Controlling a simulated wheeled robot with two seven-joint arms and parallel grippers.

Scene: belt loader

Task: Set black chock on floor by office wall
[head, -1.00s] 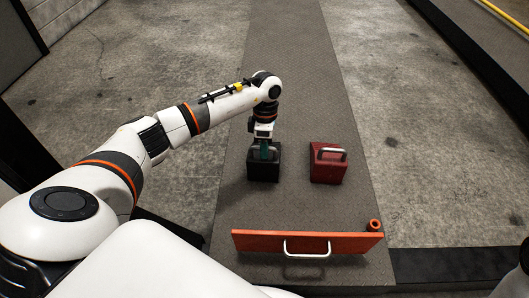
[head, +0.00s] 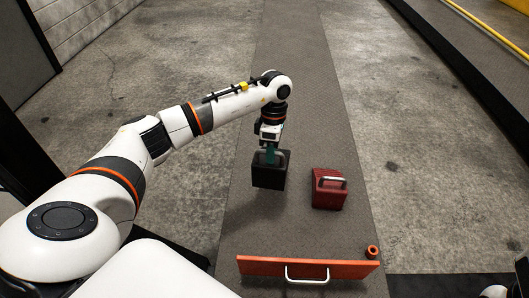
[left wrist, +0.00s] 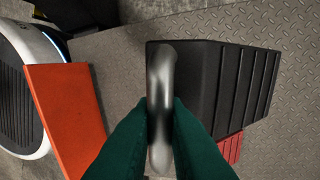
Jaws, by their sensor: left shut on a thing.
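The black chock (head: 269,174) hangs from my left gripper (head: 270,152) a little above the grey belt in the head view. In the left wrist view the green fingers (left wrist: 160,125) are shut on the chock's metal handle, and the black ribbed body (left wrist: 215,80) shows beside it. The office wall is not clearly identified; a pale block wall (head: 85,25) stands at the upper left. My right gripper is not clearly visible.
A red chock (head: 329,189) with a metal handle sits on the belt (head: 300,60) to the right. An orange board (head: 340,270) with a handle crosses the belt's near end. Concrete floor (head: 165,60) lies clear to the left.

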